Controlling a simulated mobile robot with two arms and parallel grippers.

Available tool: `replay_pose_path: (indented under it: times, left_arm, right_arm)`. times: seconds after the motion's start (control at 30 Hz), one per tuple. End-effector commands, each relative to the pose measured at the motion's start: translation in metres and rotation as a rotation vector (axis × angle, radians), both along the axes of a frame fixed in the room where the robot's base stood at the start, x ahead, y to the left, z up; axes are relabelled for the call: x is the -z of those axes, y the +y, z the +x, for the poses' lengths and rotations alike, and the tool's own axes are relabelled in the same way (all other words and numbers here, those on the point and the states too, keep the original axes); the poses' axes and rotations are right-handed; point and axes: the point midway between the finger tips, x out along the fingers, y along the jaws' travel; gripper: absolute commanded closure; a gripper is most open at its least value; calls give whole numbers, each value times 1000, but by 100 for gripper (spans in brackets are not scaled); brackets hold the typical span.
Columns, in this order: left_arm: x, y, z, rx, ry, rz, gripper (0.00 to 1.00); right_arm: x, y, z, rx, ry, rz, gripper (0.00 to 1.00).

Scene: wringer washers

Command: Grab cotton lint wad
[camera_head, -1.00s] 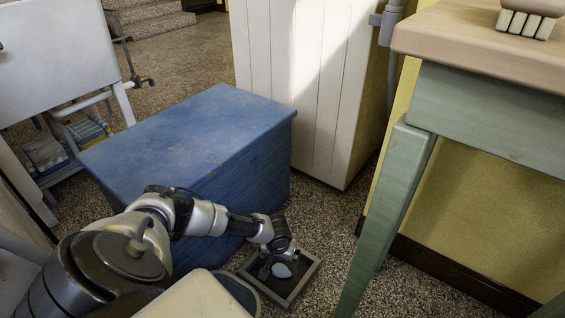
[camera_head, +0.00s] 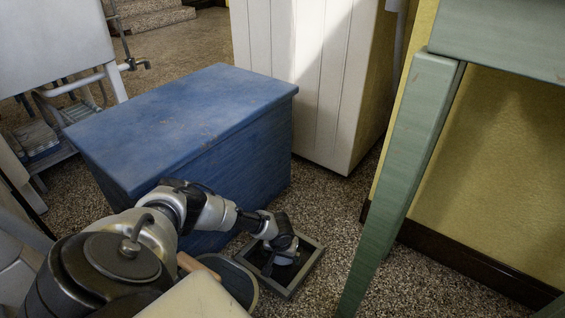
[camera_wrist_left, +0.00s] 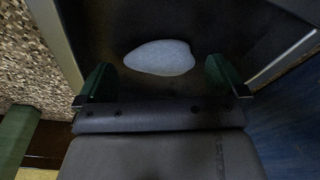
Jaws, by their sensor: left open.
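The cotton lint wad (camera_wrist_left: 160,57) is a pale, smooth oval lying on the dark floor of a shallow grey-framed tray (camera_wrist_left: 285,57). In the head view the tray (camera_head: 308,268) stands on the speckled floor, and the wad is mostly hidden behind my gripper. My left gripper (camera_head: 278,262) reaches down into or just above the tray. In the left wrist view its two green fingers (camera_wrist_left: 160,68) are open, one on each side of the wad, with a gap at both sides. My right gripper is out of view.
A blue chest (camera_head: 190,120) stands close behind my left arm. A dark oval-rimmed container (camera_head: 240,284) is just left of the tray. A green table leg (camera_head: 400,190) rises to the right, and a white panelled cabinet (camera_head: 310,80) stands behind.

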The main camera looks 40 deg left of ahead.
Motion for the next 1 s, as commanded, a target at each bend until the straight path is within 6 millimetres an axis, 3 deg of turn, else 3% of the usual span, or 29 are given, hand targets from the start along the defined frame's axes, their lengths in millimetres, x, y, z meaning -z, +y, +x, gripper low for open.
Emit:
replay_pose_path:
  times: [0.1, 0.37, 0.7, 1.0]
  left_arm:
    - [11, 0, 1, 2, -1, 1, 0]
    - [10, 1, 1, 1, 0, 0, 0]
    - [10, 1, 1, 1, 0, 0, 49]
    - [9, 1, 1, 1, 0, 0, 51]
  right_arm:
    - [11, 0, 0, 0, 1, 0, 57]
    - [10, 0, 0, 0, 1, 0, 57]
    - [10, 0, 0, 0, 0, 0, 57]
    - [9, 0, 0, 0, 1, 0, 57]
